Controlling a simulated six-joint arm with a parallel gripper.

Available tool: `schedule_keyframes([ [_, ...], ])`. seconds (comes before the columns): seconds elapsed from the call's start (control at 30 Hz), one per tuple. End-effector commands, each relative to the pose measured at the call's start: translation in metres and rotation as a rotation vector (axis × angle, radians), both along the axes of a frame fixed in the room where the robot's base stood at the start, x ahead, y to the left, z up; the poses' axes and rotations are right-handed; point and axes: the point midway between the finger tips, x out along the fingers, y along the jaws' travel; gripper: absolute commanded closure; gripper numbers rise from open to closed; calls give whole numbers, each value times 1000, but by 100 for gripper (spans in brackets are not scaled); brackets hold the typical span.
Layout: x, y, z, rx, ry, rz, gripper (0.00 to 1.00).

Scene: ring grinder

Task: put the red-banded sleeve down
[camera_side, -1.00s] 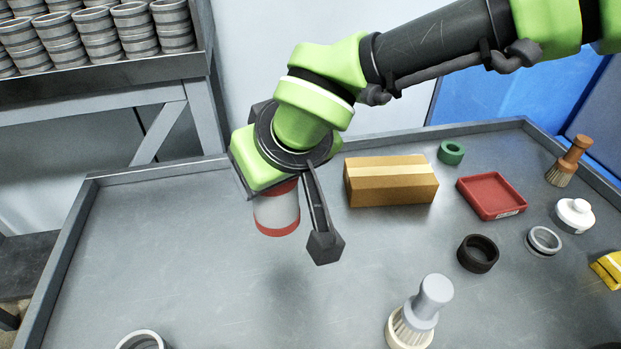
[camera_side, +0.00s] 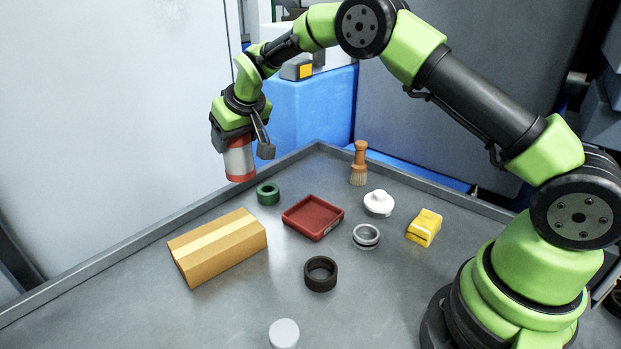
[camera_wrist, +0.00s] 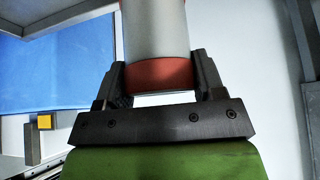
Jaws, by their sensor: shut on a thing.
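The red-banded sleeve (camera_side: 239,159) is a pale grey cylinder with a red band at its lower end. My gripper (camera_side: 243,148) is shut on it and holds it nearly upright. In the side view the sleeve shows against the wall and the tray-table's back rim, left of the green ring (camera_side: 268,193). It appears to hang in the air, clear of the grey table (camera_side: 250,315). In the wrist view the sleeve (camera_wrist: 155,30) sits between both fingers, with a red band near the palm. The far finger is hidden in the side view.
A cardboard box (camera_side: 218,246) lies below the sleeve. A red tray (camera_side: 313,217), brush (camera_side: 359,165), white lidded pot (camera_side: 378,203), grey ring (camera_side: 366,236), black ring (camera_side: 321,273) and yellow object (camera_side: 424,227) stand to the right. The front left surface looks clear.

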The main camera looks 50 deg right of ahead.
Motion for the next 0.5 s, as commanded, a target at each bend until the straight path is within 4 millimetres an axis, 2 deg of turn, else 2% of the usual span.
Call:
schedule_keyframes([
  [0.03,2,-33,1,1,-4,-46,61],
  [0.2,-4,-121,2,1,-15,-148,61],
  [0.33,-14,-169,3,-2,-23,-203,61],
  [0.4,-19,-185,3,-3,-27,-222,61],
  [0.5,-23,-200,2,-5,-30,-237,61],
])
